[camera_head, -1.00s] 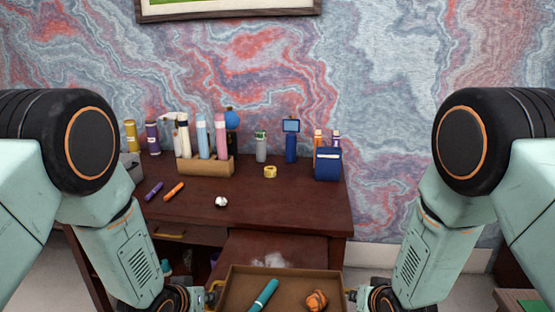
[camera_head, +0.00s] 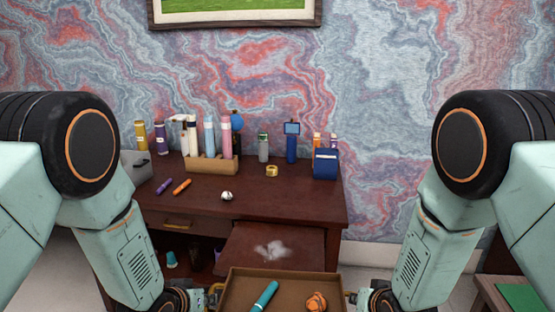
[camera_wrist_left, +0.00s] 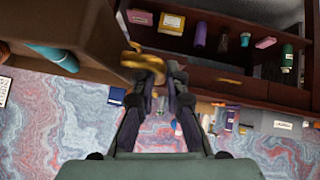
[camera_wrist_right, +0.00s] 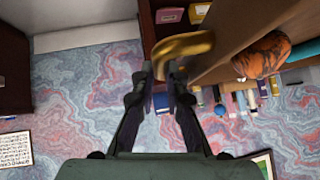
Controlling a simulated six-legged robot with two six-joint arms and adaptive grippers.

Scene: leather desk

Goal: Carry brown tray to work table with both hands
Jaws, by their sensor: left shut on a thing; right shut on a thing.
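The brown tray (camera_head: 289,283) is at the bottom of the head view, held level in front of the desk. It carries a teal marker (camera_head: 265,297) and an orange crumpled ball (camera_head: 316,301). My left gripper (camera_head: 209,297) is at its left side, shut on the gold handle (camera_wrist_left: 145,62), which shows in the left wrist view. My right gripper (camera_head: 352,298) is at its right side, shut on the other gold handle (camera_wrist_right: 183,47). The tray's near edge is cut off. The dark wooden work table (camera_head: 262,200) stands beyond the tray.
On the table are a pen holder (camera_head: 211,164), a blue box (camera_head: 325,163), yellow tape (camera_head: 271,170), a small white ball (camera_head: 227,196) and loose markers. A lower wooden panel (camera_head: 300,248) with a whitish patch juts out in front. A green-topped surface (camera_head: 520,296) is at the right.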

